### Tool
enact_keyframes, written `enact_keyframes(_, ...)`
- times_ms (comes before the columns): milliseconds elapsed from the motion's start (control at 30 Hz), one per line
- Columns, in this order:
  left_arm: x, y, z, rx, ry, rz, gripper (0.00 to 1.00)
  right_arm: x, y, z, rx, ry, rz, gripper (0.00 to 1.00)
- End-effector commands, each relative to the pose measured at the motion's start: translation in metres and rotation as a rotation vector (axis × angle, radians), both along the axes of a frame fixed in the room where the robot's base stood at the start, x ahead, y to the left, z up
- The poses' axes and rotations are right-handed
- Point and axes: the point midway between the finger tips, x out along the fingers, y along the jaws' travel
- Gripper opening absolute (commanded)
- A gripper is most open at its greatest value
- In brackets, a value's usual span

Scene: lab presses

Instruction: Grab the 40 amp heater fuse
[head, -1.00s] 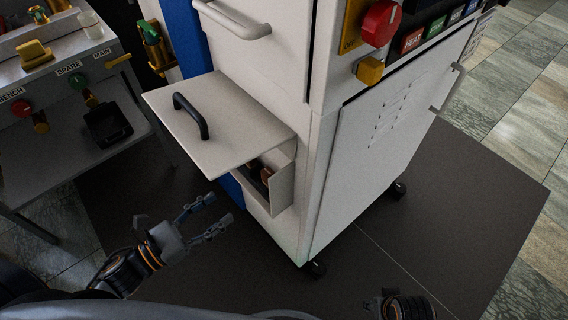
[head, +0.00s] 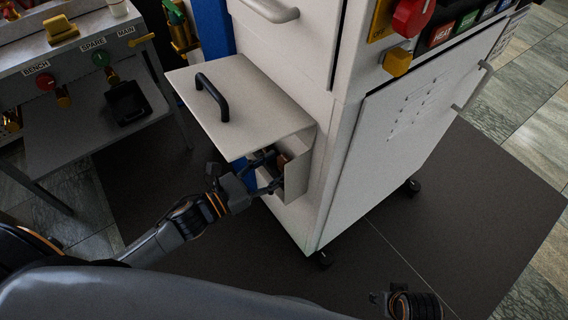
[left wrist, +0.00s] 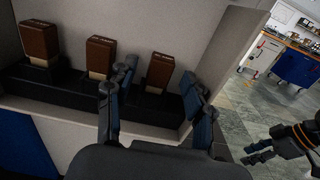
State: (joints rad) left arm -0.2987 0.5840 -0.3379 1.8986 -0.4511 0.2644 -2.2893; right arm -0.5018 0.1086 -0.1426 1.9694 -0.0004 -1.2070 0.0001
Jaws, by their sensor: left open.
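Three brown fuses stand in a row in black holders inside the open compartment: a left one (left wrist: 39,40), a middle one (left wrist: 101,55) and a right one (left wrist: 161,70). No amp marking is readable, so I cannot tell which is the 40 amp heater fuse. In the head view one fuse (head: 282,159) shows under the raised lid. My left gripper (head: 276,171) is open at the compartment opening. In the left wrist view its fingers (left wrist: 160,82) appear on either side of the right fuse; contact is not clear. My right gripper (left wrist: 257,152) is small and dark there.
The lid (head: 235,120) with a black handle sticks out over my left gripper. The compartment's side wall (head: 298,175) is close on its right. A bench (head: 60,80) with knobs stands at the left. The floor in front of the cabinet is clear.

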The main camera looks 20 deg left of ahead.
Motion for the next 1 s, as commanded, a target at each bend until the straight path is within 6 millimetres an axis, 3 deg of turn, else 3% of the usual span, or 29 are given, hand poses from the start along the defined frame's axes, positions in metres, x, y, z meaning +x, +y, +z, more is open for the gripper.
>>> enact_keyframes(133, 0.0107, -0.0080, 0.0002, 0.002, -0.001, 0.000, 0.53, 0.0014, 0.0004, 0.0022, 0.001, -0.006, 0.000, 0.40)
enact_keyframes(400, 0.0123, -0.0094, 0.0000, 0.001, 0.000, 0.001, 0.53, 0.0010, 0.0002, 0.0020, 0.001, -0.004, 0.000, 0.40)
enact_keyframes(667, 0.0122, -0.0093, -0.0001, 0.001, 0.000, 0.001, 0.02, 0.0005, 0.0000, 0.0016, 0.001, -0.002, -0.001, 0.40)
enact_keyframes(1000, 0.0122, -0.0093, 0.0012, 0.001, -0.001, 0.000, 0.00, -0.0011, -0.0002, 0.0011, 0.000, 0.001, -0.001, 0.40)
